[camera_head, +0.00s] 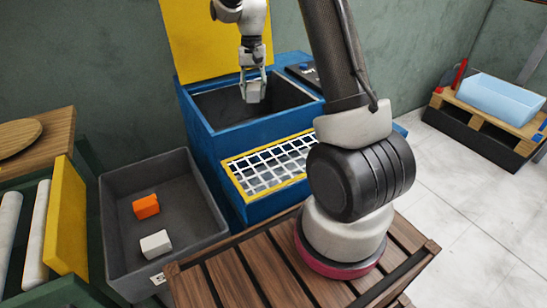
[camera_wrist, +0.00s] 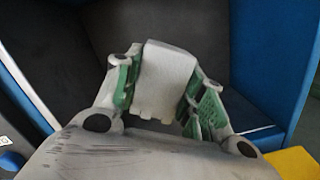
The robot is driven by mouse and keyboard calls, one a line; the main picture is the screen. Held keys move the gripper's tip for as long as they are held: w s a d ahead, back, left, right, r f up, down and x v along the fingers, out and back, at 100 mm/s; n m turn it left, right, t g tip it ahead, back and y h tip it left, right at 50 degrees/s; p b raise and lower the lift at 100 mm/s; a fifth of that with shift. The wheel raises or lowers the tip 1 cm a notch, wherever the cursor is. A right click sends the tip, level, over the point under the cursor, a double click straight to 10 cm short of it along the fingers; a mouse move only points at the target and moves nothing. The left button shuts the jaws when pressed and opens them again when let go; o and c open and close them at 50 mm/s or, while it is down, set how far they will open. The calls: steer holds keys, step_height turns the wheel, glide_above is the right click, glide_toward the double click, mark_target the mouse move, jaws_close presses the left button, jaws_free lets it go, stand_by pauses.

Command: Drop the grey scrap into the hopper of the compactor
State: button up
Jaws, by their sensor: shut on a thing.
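My gripper (camera_head: 254,80) is shut on a light grey block, the grey scrap (camera_head: 255,92). In the wrist view the scrap (camera_wrist: 167,75) sits between the green pads of the fingers (camera_wrist: 158,88). The compactor (camera_head: 215,143) is a blue box with a raised yellow lid (camera_head: 205,40). Its hopper (camera_head: 212,106) is a dark, open-topped cavity. The gripper and scrap hang over the hopper opening, and dark inner walls (camera_wrist: 60,50) surround them in the wrist view. How far the scrap is above the hopper floor is hard to tell.
A dark grey bin (camera_head: 115,225) left of the compactor holds an orange piece (camera_head: 146,207) and a whitish piece (camera_head: 156,244). A white grid in a yellow frame (camera_head: 262,166) covers the compactor's lower front. A pale blue tub (camera_head: 500,98) sits on a pallet at the right.

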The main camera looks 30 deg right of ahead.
steer(key=o, duration=0.9)
steer(key=shift+o, duration=0.2)
step_height(320, 180, up, 12)
steer(key=w, duration=0.1)
steer(key=shift+w+d, duration=0.15)
steer(key=shift+d, duration=0.2)
